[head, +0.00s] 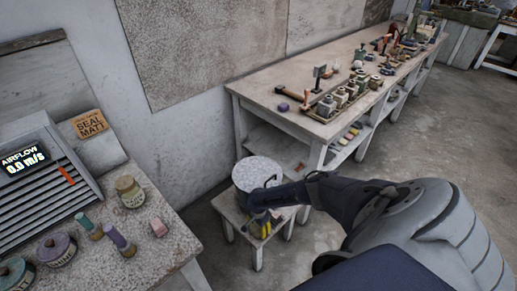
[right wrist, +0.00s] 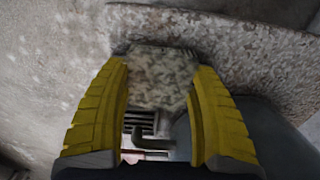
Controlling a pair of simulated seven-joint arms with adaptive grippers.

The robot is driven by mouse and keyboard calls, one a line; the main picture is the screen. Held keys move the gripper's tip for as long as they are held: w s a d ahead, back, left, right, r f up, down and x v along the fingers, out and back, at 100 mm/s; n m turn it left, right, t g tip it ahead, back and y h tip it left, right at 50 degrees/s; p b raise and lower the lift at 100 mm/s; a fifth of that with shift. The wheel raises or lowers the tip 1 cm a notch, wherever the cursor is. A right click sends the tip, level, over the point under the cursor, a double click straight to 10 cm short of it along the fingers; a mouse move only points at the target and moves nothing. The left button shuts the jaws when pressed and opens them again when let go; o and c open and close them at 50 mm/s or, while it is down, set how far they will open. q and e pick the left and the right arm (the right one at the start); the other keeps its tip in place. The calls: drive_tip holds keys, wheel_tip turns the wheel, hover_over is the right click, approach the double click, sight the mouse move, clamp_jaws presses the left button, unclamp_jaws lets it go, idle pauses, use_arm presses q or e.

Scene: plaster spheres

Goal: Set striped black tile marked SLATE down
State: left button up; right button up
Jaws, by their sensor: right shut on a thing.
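My right gripper (head: 264,226) is low over the small stool (head: 229,209), beside the round drum with a speckled top (head: 260,171). In the right wrist view its two yellow fingers (right wrist: 162,95) are shut on a small blocky piece, taken as the tile (right wrist: 163,78). The tile's visible face looks mottled grey, with a dark edge at its far side. No stripes and no word SLATE can be read on it. In the head view the tile cannot be made out at the fingertips. My left gripper is not in view.
A long workbench (head: 270,92) with several tools and jars stands behind the stool. Open concrete floor lies at the right.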

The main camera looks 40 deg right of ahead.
sight(258, 228)
drive_tip(key=o, duration=1.4)
drive_tip(key=shift+f, duration=0.1)
wheel_tip(258, 228, up, 12)
drive_tip(key=shift+f, duration=0.25)
drive_tip(key=shift+o, duration=0.6)
drive_tip(key=shift+r, duration=0.4)
